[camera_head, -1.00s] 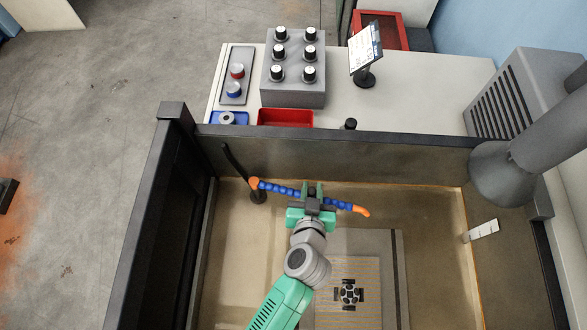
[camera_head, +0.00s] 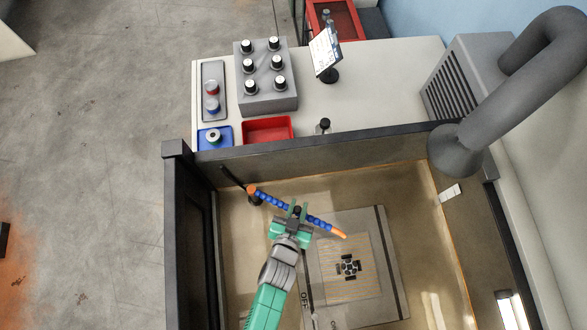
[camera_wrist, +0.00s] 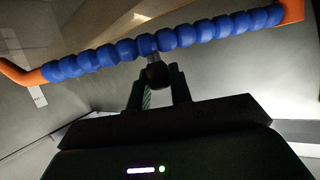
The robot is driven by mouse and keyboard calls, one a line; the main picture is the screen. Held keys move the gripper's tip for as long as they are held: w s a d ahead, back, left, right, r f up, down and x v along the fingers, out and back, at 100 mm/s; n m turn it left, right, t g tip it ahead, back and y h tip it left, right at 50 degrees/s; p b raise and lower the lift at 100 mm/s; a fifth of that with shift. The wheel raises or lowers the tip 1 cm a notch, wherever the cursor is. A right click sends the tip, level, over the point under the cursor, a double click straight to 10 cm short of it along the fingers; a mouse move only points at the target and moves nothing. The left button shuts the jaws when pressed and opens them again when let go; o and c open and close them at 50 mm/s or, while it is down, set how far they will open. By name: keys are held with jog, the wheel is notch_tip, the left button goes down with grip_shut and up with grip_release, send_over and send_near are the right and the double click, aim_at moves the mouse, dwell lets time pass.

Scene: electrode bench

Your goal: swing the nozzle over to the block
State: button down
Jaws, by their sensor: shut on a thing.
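The nozzle is a blue segmented hose (camera_head: 318,222) with an orange tip (camera_head: 338,233) and an orange joint at its far left end, by a dark post (camera_head: 254,196). My gripper (camera_head: 297,211) is shut on a dark round grip under the hose, seen between the fingers in the wrist view (camera_wrist: 157,73). The hose slants down to the right across the tank. A small dark block (camera_head: 348,267), held among black clamps, sits on the striped plate (camera_head: 330,292). In the head view the tip appears just above the block and a little left, apart from it. Its height is unclear.
Dark tank walls (camera_head: 330,156) enclose the work area. Behind stand a grey box with several knobs (camera_head: 267,96), a red tray (camera_head: 267,130), a blue tray (camera_head: 227,139) and a small display (camera_head: 325,52). A grey duct (camera_head: 455,148) hangs at the right. A white tag (camera_head: 450,193) is on the right wall.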

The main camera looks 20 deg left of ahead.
dwell(0.5)
jog(key=c, duration=1.3)
grip_release()
jog(key=shift+s, duration=0.1)
jog(key=v, duration=0.7)
jog(key=shift+s+r, duration=0.2)
jog(key=shift+s, duration=0.1)
